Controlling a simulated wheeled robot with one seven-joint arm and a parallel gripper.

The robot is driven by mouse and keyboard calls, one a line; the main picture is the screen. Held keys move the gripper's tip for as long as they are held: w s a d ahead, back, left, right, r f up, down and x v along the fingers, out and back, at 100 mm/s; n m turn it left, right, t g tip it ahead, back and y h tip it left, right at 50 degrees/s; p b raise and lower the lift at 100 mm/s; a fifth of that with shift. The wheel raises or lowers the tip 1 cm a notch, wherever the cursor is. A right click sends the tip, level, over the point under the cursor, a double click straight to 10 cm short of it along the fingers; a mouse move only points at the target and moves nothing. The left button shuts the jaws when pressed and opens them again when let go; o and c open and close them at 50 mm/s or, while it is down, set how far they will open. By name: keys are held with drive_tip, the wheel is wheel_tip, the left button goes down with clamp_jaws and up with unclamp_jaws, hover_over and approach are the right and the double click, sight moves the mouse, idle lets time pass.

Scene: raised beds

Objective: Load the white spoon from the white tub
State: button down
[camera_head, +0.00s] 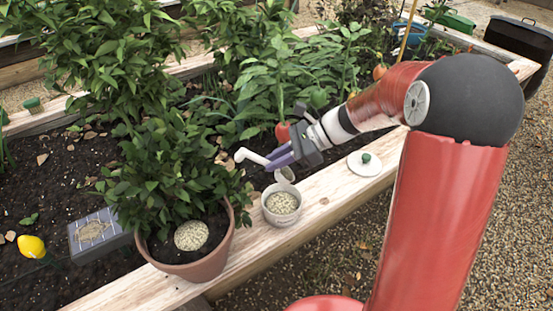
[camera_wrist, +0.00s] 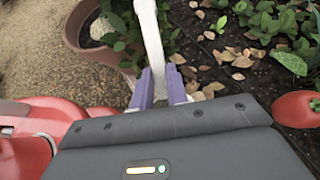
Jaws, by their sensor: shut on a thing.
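The white tub (camera_head: 281,216) stands open on the bed's wooden edge, with pale granules (camera_head: 282,203) inside. My gripper (camera_head: 275,160) has purple fingers and is shut on the white spoon (camera_head: 252,156), above and behind the tub. The spoon's white shaft points left from the fingers in the head view. In the wrist view the shaft (camera_wrist: 150,38) runs up from between the fingers (camera_wrist: 161,88). A small pale piece (camera_head: 285,174) shows just behind the tub's rim; I cannot tell whether it belongs to the spoon. No load on the spoon can be made out.
A terracotta pot (camera_head: 190,268) with a leafy plant and a pale granule patch stands left of the tub. A white lid (camera_head: 364,165) with a green knob lies to the right.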

drive_tip(key=h, duration=0.3)
drive_tip(key=shift+a+r, duration=0.15)
drive_tip(key=shift+r, duration=0.2)
drive_tip(key=shift+r+t+h, duration=0.1)
drive_tip(key=shift+t+h, duration=0.2)
drive_tip(key=shift+h, duration=0.6)
